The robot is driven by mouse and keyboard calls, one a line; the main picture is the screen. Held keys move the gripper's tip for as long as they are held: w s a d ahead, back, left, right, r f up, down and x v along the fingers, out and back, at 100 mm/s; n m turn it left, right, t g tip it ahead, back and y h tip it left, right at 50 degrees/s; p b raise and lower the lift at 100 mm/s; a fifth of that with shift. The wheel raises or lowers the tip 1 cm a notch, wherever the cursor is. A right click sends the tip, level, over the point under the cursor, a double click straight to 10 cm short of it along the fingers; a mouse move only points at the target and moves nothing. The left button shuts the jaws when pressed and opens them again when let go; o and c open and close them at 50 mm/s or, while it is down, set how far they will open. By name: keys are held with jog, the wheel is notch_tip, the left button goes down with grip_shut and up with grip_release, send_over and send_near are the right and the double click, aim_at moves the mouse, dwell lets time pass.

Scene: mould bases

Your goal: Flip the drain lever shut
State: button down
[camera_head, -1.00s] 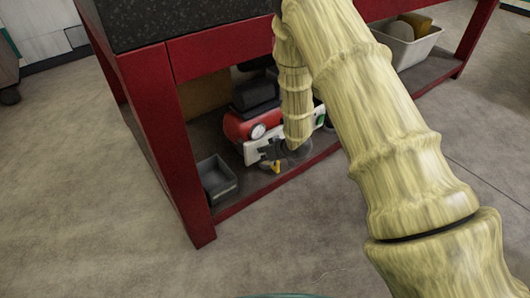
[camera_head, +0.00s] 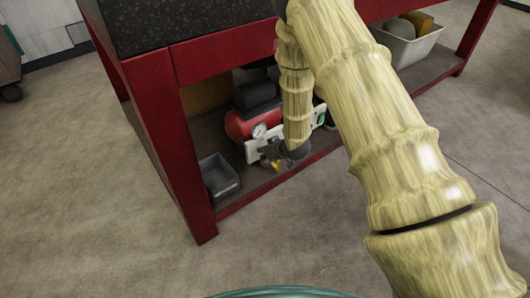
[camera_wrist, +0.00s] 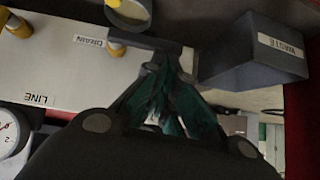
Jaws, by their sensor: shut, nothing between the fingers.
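The white panel (camera_head: 252,152) is on the front of the red compressor under the bench. In the wrist view the panel (camera_wrist: 60,75) carries a DRAIN label (camera_wrist: 89,41) and a LINE label (camera_wrist: 36,99), both upside down. Beside the DRAIN label is a yellow fitting (camera_wrist: 115,50), with a dark bar (camera_wrist: 150,40) running right from it; this appears to be the drain lever. My gripper (camera_wrist: 168,68) is shut and empty, its tips close to the bar; I cannot tell whether they touch. In the head view my gripper (camera_head: 270,152) is small and partly hidden by my arm.
A grey box labelled WASTE (camera_wrist: 255,60) stands right of my fingers; the head view shows a grey bin (camera_head: 219,181) on the shelf. A gauge (camera_wrist: 8,132) is at left. Another yellow fitting (camera_wrist: 18,26) is top left. The red bench leg (camera_head: 180,165) stands nearby.

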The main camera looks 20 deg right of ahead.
jog(key=shift+d+r+p, duration=0.15)
jog(key=shift+r+p, duration=0.15)
jog(key=shift+r, duration=0.15)
jog(key=shift+r, duration=0.1)
notch_tip(320, 180, up, 4)
jog(key=p, duration=0.4)
jog(key=shift+r, duration=0.2)
jog(key=s+p+v, duration=0.1)
jog(key=p+v, duration=0.2)
jog(key=v, duration=0.6)
jog(key=s+a+f+m+g+h, duration=0.1)
jog(key=s+f+g, duration=0.1)
jog(key=s+f, duration=0.6)
jog(key=s+a+f+m+g+h, duration=0.15)
jog(key=s+f, duration=0.35)
jog(key=s, duration=0.8)
jog(key=s+f+m+g, duration=0.25)
jog(key=s+g, duration=0.25)
jog(key=s, duration=1.5)
notch_tip(320, 180, up, 29)
jog(key=h+p, duration=0.1)
jog(key=p, duration=2.8)
jog(key=shift+s+d+n, duration=0.25)
jog(key=shift+s+n, duration=0.05)
jog(key=shift+f, duration=0.1)
